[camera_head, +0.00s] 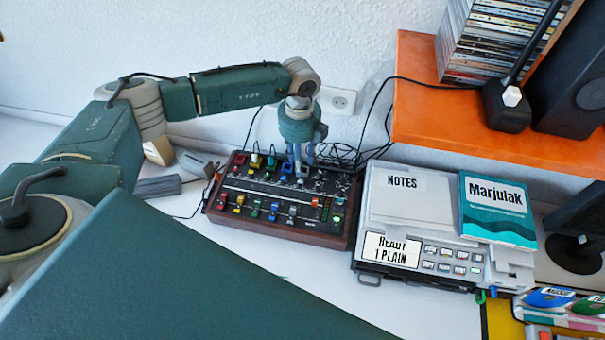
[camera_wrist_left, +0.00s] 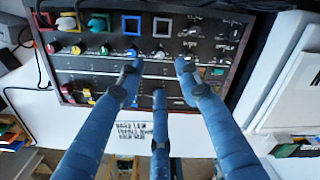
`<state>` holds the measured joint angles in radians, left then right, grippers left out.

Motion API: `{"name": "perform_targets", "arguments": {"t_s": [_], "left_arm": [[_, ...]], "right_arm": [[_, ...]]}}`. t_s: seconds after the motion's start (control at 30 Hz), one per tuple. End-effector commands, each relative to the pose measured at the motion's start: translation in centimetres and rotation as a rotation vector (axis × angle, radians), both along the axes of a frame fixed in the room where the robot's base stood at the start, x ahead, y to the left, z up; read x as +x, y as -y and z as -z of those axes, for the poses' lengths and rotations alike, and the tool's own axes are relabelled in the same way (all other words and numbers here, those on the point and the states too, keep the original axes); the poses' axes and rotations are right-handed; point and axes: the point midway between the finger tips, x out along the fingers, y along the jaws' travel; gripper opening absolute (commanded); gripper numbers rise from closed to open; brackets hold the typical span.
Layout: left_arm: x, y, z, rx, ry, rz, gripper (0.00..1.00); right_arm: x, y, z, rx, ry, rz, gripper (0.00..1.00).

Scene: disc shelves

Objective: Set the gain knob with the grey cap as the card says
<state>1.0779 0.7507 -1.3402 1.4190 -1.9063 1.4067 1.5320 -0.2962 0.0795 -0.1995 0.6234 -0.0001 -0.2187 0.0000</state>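The mixer (camera_head: 285,225) is a dark panel with a wooden rim, rows of coloured knobs and sliders. My left gripper (camera_head: 300,170) points down over its back part. In the left wrist view its three blue fingers (camera_wrist_left: 158,76) are spread apart. A small pale grey-looking knob (camera_wrist_left: 160,54) shows between the fingers, below a grey square frame (camera_wrist_left: 162,27); I see no finger pressed on it. I cannot tell its setting. A white card (camera_wrist_left: 137,131) with upside-down print lies off the mixer's edge, partly behind a finger; I cannot read it. My right gripper is not in view.
A grey device (camera_head: 410,215) with a display reading "READY 1 PLAIN" stands right of the mixer. Cables lie behind it. An orange shelf (camera_head: 420,110) rises at the back right.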

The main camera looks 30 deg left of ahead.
Motion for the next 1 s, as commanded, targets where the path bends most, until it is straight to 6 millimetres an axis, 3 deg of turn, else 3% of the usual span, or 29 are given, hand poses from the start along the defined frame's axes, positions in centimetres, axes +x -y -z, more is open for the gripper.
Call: {"name": "perform_targets", "arguments": {"t_s": [0.2, 0.5, 0.9, 1.0], "left_arm": [[-0.2, 0.0, 4.0, 0.002, -0.005, 0.0, 0.35], [-0.1, 0.0, 8.5, 0.0, -0.001, -0.002, 0.35], [0.0, 0.0, 9.3, 0.0, 0.0, 0.0, 0.35], [0.0, 0.0, 9.3, 0.0, 0.0, 0.0, 0.15]], "right_arm": [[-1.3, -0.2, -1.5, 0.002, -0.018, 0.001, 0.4], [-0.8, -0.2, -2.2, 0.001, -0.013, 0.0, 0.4], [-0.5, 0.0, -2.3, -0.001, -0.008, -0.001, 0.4], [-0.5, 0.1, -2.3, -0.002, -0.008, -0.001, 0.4]]}}
